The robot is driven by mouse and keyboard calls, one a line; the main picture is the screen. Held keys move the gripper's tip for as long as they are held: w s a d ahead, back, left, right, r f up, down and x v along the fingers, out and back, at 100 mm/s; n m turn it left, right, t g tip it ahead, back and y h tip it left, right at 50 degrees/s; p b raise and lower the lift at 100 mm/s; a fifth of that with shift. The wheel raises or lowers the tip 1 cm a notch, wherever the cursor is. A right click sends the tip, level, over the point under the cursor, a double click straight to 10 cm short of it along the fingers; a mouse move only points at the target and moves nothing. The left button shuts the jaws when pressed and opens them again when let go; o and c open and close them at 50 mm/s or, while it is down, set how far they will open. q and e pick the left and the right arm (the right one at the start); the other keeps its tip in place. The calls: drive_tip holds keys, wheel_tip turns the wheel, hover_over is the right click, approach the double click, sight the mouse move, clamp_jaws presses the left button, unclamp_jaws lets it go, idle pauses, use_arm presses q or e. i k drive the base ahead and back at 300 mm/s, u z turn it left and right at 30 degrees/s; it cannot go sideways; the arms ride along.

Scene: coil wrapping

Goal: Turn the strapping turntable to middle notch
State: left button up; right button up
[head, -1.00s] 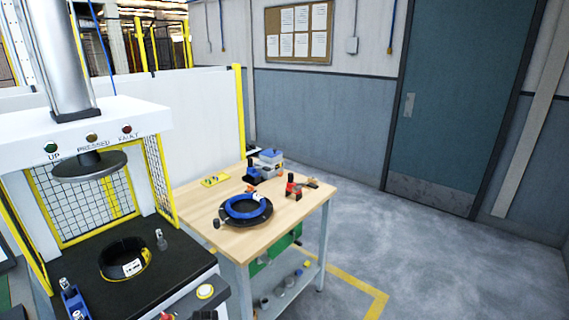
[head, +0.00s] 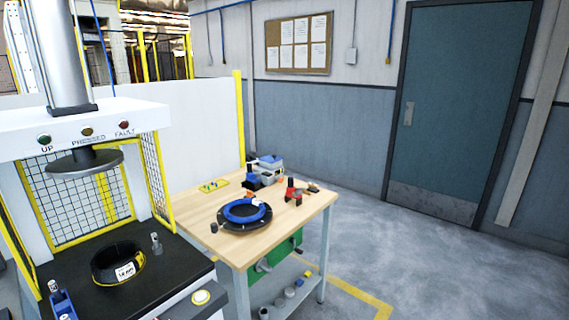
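The strapping turntable (head: 232,226) is a dark round plate on the wooden workbench (head: 287,222), in the middle of the head view. A blue ring-shaped coil (head: 233,211) lies on top of it. A dark knob (head: 213,228) stands at its left front edge. Notch marks are too small to read, so I cannot tell which notch it is at. Neither of my grippers shows in the head view.
A press stands at left, with a black labelled coil (head: 105,264) on its black bed below the raised press disc (head: 84,161). Floor at right is clear.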

sight(244, 210)
drive_tip(key=z, duration=0.4)
drive_tip(key=i, duration=0.8)
drive_tip(key=z, duration=0.35)
drive_tip(key=i, duration=1.25)
drive_tip(key=u, duration=0.3)
